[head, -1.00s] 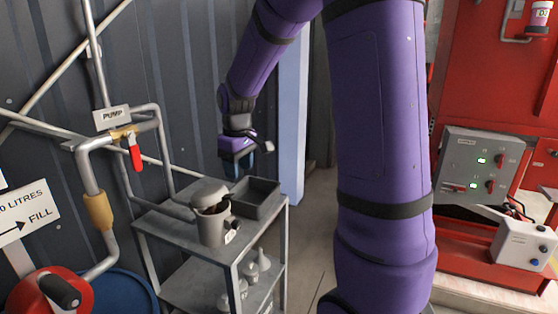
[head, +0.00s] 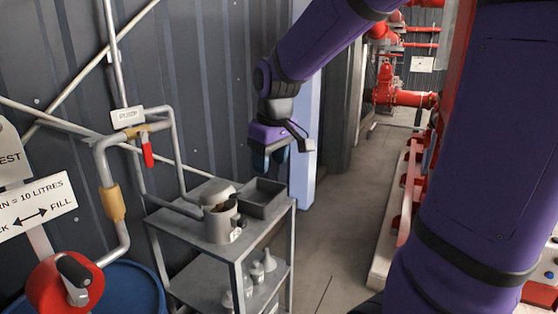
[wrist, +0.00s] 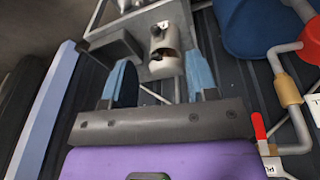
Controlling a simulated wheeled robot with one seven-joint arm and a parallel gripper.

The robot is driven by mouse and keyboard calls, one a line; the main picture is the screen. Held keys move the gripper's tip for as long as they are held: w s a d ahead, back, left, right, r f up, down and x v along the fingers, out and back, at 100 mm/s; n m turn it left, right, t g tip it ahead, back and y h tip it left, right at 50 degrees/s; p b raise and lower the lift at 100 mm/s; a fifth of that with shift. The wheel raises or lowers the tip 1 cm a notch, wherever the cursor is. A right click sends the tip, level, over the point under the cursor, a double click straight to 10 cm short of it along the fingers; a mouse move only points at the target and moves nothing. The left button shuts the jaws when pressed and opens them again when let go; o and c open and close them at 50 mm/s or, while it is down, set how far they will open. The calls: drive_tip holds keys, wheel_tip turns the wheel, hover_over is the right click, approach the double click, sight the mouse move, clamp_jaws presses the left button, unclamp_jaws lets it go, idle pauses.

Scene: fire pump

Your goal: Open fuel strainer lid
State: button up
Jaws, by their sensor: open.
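The grey fuel strainer (head: 220,228) stands upright on the top shelf of a metal trolley. Its lid (head: 211,189) sits tilted toward the back, with a dark gap showing between lid and body. In the wrist view the strainer (wrist: 165,36) and its lid (wrist: 166,68) lie beyond and between the fingers, apart from them. My gripper (head: 270,164) is open and empty, in the air above and right of the strainer, over the tray's back side. It also shows in the wrist view (wrist: 159,62), with two blue fingers spread wide.
An open grey tray (head: 270,210) is beside the strainer. The trolley (head: 243,254) holds white bottles (head: 262,266) on its lower shelf. A pipe with a red-handled valve (head: 147,150), a blue drum (head: 128,290) and a red crank wheel (head: 62,285) are left. Floor is clear right of the trolley.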

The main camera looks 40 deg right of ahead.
drive_tip(key=shift+s+r, duration=0.15)
drive_tip(key=shift+s, duration=0.25)
